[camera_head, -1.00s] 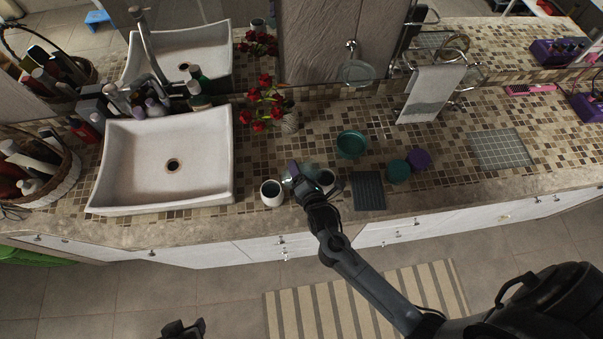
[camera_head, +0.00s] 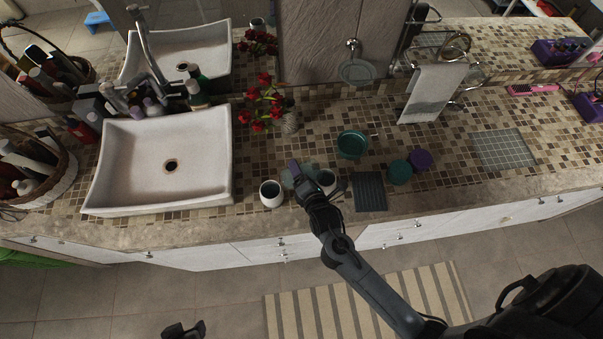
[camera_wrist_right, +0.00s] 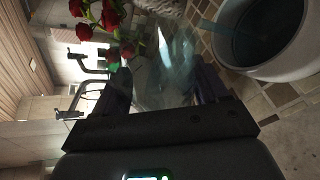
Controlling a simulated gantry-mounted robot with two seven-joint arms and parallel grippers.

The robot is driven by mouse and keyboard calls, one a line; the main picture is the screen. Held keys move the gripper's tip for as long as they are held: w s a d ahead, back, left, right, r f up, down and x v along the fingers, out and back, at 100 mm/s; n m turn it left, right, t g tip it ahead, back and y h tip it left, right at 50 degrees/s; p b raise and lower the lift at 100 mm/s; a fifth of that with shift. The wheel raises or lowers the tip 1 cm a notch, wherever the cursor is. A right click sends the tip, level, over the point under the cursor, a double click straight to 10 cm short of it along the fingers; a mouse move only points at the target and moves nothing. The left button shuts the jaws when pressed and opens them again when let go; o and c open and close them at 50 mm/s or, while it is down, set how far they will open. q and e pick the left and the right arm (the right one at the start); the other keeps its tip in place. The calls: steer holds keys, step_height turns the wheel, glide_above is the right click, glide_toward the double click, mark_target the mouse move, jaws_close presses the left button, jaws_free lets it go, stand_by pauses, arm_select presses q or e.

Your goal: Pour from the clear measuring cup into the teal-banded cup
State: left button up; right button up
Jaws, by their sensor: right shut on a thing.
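My right gripper (camera_head: 300,182) is over the counter's front part, between two white cups, shut on the clear measuring cup (camera_head: 288,180). In the right wrist view the clear cup (camera_wrist_right: 168,62) shows as a see-through, bluish shape between the fingers, its outline blurred. One white cup (camera_head: 270,193) stands left of the gripper, the other (camera_head: 326,179) just right of it, partly hidden.
A teal pot (camera_head: 352,144), a dark ribbed mat (camera_head: 369,190), a teal round thing (camera_head: 400,172) and a purple one (camera_head: 420,159) lie to the right. Red flowers (camera_head: 262,103) stand behind the gripper. A white sink (camera_head: 115,165) is left.

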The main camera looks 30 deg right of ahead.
mark_target(302, 168)
steer(key=shift+r+p, duration=0.3)
steer(key=shift+p, duration=0.3)
steer(key=r+n+g+h+p, duration=0.1)
steer(key=n+p, duration=0.2)
steer(key=p, duration=0.5)
steer(key=shift+r+h, duration=0.15)
steer(key=shift+h, duration=0.15)
steer(key=shift+n+h+p, duration=0.3)
steer(key=shift+n+p, duration=0.2)
steer(key=shift+p, duration=0.2)
step_height(302, 168, up, 2)
steer(key=n+h+p, duration=0.1)
steer(key=p, duration=0.1)
steer(key=n+g+p, duration=0.1)
steer(key=p, duration=0.2)
steer(key=shift+w+r+n+h, duration=0.1)
steer(key=shift+r+n+h, duration=0.05)
steer(key=shift+n+h, duration=0.2)
steer(key=shift+r+g+p, duration=0.1)
steer(key=shift+g+p, duration=0.2)
steer(key=shift+p, duration=0.15)
steer(key=shift+r+n+h, duration=0.1)
steer(key=shift+n+h, duration=0.45)
